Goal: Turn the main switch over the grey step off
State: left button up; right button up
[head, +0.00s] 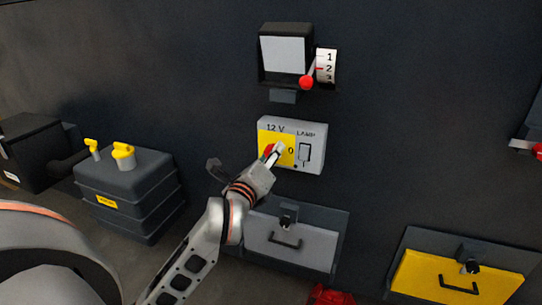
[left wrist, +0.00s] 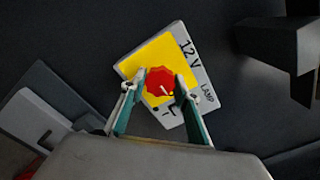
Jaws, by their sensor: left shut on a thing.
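The main switch is a red knob (head: 268,151) on a yellow plate (head: 263,140) marked 12 V, on the left half of a grey box (head: 313,163) above the grey step (head: 262,235). My left gripper (head: 275,150) is at the knob and hides part of it. In the left wrist view the red knob (left wrist: 160,80) sits between the two fingers of my left gripper (left wrist: 160,86), which are shut on it. A small white mark on the knob points to the lower right in that view. A 0 shows right of the fingers in the head view. My right gripper is out of view.
The box's right half carries a lamp panel (head: 304,152). Above is a black unit with a red-knobbed lever (head: 306,82) and a numbered scale (head: 327,66). A yellow step (head: 420,275) is at lower right. A dark tank with yellow caps (head: 130,185) stands left.

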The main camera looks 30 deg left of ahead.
pick_arm(q)
jog(key=o, duration=1.1)
notch_tip(320, 180, up, 8)
jog(key=shift+r, duration=1)
